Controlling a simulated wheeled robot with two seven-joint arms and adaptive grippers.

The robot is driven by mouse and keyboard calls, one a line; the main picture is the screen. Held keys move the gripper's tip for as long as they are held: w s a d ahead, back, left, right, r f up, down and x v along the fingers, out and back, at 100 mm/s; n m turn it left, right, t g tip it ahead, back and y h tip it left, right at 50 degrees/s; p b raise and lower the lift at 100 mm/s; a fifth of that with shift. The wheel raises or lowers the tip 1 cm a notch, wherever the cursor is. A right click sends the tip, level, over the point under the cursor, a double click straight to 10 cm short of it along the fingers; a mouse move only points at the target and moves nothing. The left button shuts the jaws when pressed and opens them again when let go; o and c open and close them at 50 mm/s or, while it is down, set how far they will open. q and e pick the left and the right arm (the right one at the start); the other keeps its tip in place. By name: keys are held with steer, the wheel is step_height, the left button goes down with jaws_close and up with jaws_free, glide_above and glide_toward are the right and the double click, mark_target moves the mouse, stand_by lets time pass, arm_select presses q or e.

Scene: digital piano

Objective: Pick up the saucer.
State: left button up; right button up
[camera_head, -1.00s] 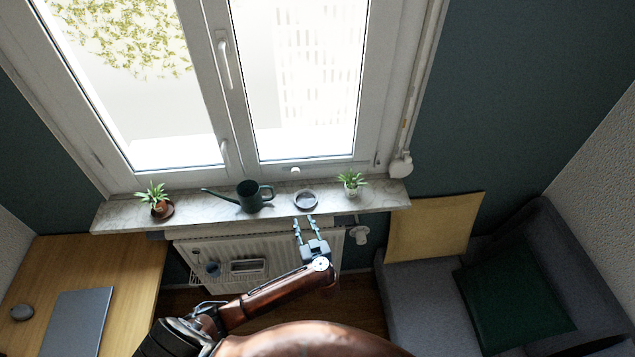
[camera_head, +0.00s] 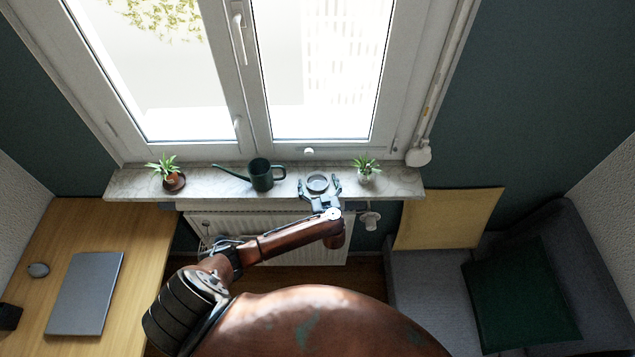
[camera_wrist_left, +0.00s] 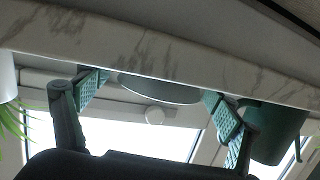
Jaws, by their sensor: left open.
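The saucer (camera_head: 317,183) is a small round grey dish on the marble windowsill, between the watering can and the right plant. My left gripper (camera_head: 319,187) is open at the sill, with one finger on each side of the saucer. The left wrist view, which looks upside down, shows the saucer (camera_wrist_left: 160,90) between the two green-padded fingers (camera_wrist_left: 155,93). I cannot tell whether either finger touches it. My right gripper is not in view.
On the windowsill (camera_head: 215,186), a dark green watering can (camera_head: 262,175) stands close left of the saucer and a potted plant (camera_head: 366,169) close right. Another potted plant (camera_head: 164,168) is at the far left. A radiator (camera_head: 290,250) is below the sill.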

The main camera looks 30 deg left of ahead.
arm_select(q)
steer(key=shift+w+a, duration=0.15)
steer(key=shift+c, duration=0.4)
steer(key=c, duration=1.2)
steer(key=shift+o, duration=0.2)
